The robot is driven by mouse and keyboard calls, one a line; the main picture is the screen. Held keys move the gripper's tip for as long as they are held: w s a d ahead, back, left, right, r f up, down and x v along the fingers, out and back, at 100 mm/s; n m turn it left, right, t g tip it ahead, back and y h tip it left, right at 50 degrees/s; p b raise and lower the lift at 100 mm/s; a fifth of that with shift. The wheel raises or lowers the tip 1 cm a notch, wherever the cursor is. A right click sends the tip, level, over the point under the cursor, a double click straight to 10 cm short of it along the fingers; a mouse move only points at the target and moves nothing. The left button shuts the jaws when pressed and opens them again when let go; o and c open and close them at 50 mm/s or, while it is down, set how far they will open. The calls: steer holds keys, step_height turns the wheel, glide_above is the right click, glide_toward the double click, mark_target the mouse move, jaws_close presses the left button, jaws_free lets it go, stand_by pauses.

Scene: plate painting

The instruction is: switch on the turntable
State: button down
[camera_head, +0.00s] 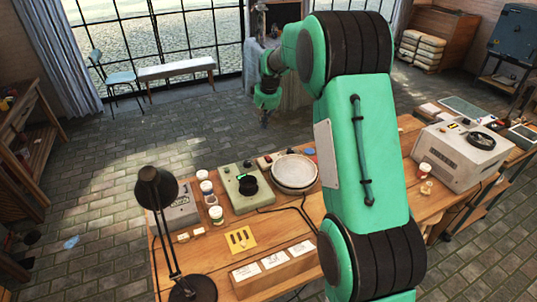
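What looks like the turntable (294,187) stands near the back edge of the wooden table, with a pale round plate (294,171) on top. Small red and blue controls show behind the plate, but I cannot make out a switch or whether it is on. My gripper (264,122) hangs pointing down beyond the table's back edge, left of the plate and apart from it. It is small and dark here, and I cannot see whether its fingers are open. My own green arm covers the table to the right of the plate.
A grey-green box (240,201) with a black knob and green display stands left of the plate. Several white jars, a black lamp (157,188), a yellow card (240,240) and a front rack (274,275) crowd the left side. A grey machine (455,160) stands right.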

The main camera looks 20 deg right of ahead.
steer(key=w+d+f, duration=0.3)
steer(key=f, duration=0.3)
steer(key=w+d+f+p, duration=0.1)
steer(key=w+d+f, duration=0.2)
steer(key=f, duration=0.3)
steer(key=shift+w+f+g, duration=0.15)
steer(key=shift+w+g, duration=0.15)
steer(key=shift+w, duration=0.35)
steer(key=shift+d+f, duration=0.1)
steer(key=b, duration=0.2)
glide_above(268, 158)
steer(key=f, duration=1.1)
steer(key=shift+s+f, duration=0.25)
steer(key=shift+s, duration=0.1)
steer(key=shift+s+f+b, duration=0.1)
steer(key=shift+f+b, duration=0.35)
steer(key=shift+f, duration=0.55)
steer(key=shift+s, duration=0.1)
